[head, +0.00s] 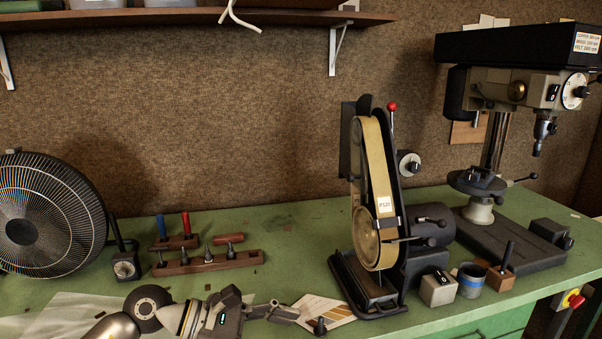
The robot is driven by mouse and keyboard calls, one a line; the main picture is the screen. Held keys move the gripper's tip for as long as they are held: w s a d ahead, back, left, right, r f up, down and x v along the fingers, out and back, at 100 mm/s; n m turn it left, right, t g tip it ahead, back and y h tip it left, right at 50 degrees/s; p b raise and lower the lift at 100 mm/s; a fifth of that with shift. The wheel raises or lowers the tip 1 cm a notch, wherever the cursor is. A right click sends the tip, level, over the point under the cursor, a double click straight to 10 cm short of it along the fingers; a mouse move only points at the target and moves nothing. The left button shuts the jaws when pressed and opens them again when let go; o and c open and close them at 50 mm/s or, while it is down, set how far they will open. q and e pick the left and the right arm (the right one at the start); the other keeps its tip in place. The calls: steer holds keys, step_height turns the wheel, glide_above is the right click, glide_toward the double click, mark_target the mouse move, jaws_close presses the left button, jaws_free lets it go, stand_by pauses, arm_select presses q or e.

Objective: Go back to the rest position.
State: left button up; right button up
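My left gripper (284,311) is at the bottom of the head view, over the front part of the green workbench (300,232). Its arm comes in from the lower left and its fingers point right. The fingers are seen from the side and look small, so I cannot tell whether they are open or shut. I see nothing clearly held in them. Their tips are close in the picture to some flat striped pieces (338,309) on the bench. My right gripper is not in view.
A belt grinder (380,190) stands right of the gripper, with a drill press (490,150) farther right. A fan (45,215) stands at left. Wooden tool holders (208,262) sit behind the arm. A grey block (438,289) and cup (471,280) stand near the front. A shelf (200,17) hangs above.

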arm_select(q)
step_height(320, 180, up, 8)
steer(key=d+n+t+h, duration=0.3)
steer(key=n+t+h, duration=0.3)
steer(key=n, duration=0.3)
steer(key=w+a+r+n+t+y, duration=0.25)
steer(key=a+n+t+y, duration=0.35)
steer(key=n+t, duration=0.75)
steer(key=s+a+f+n+g+y, duration=0.1)
steer(key=a+f+n+g+y, duration=0.2)
steer(key=a+f+n+y, duration=0.7)
steer(key=s+a+f+n+g+y, duration=0.1)
steer(key=a+f+n+g+y, duration=0.25)
steer(key=f+n, duration=0.75)
steer(key=s+f+n+g, duration=0.6)
steer(key=s+f, duration=0.1)
steer(key=s, duration=0.5)
steer(key=s+f+n+g, duration=0.5)
steer(key=s+f, duration=0.2)
steer(key=s, duration=0.5)
step_height(320, 180, down, 27)
steer(key=s+g, duration=0.1)
steer(key=s, duration=0.1)
steer(key=s+a+f+g, duration=0.1)
steer(key=s+a+f, duration=0.2)
steer(key=s+f, duration=1.1)
steer(key=shift+s+a+f, duration=0.3)
steer(key=shift+s+a, duration=0.1)
steer(key=shift+s, duration=0.45)
